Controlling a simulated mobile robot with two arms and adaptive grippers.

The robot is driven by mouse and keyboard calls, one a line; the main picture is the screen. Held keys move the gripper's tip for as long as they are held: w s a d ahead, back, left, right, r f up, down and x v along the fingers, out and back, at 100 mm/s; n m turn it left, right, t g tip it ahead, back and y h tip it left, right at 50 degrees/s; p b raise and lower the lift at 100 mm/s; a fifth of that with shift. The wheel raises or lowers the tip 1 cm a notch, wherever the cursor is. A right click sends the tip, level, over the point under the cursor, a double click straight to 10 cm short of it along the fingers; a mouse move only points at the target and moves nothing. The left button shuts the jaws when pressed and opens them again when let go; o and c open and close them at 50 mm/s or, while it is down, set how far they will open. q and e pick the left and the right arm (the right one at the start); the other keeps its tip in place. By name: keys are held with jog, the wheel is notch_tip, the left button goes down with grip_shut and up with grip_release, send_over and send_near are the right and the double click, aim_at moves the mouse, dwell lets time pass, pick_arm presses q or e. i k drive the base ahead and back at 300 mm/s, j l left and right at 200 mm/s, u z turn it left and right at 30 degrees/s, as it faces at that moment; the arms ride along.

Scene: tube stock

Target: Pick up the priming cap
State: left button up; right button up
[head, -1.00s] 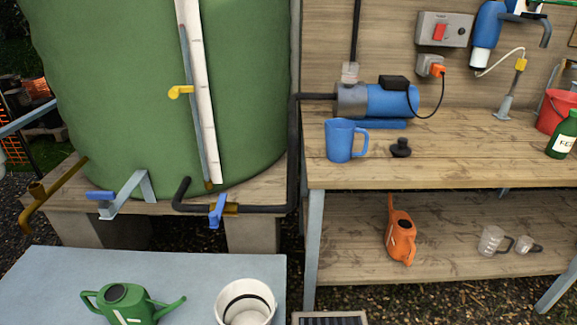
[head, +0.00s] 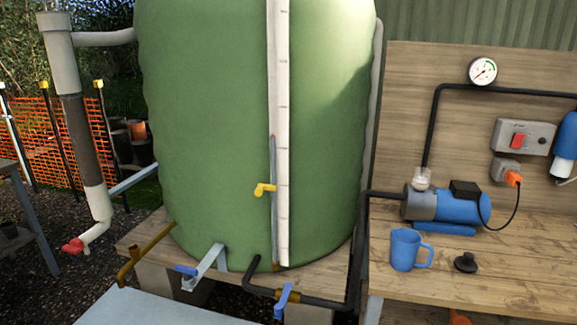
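The priming cap appears to be the small black knobbed cap (head: 466,262) lying on the wooden bench, just right of the blue jug. The blue pump (head: 450,207) stands behind it, with a clear pot (head: 421,179) on its inlet end, joined to a black pipe. Neither of my grippers shows in the head view, so I cannot see whether they are open or shut.
The blue jug (head: 405,250) stands close to the cap on the bench (head: 540,250). A large green tank (head: 215,130) on a wooden stand fills the middle, with blue-handled taps low down. A grey table top (head: 150,308) shows at the bottom. The bench right of the cap is clear.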

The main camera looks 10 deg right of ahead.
aim_at(465, 263)
jog(key=z, duration=1.6)
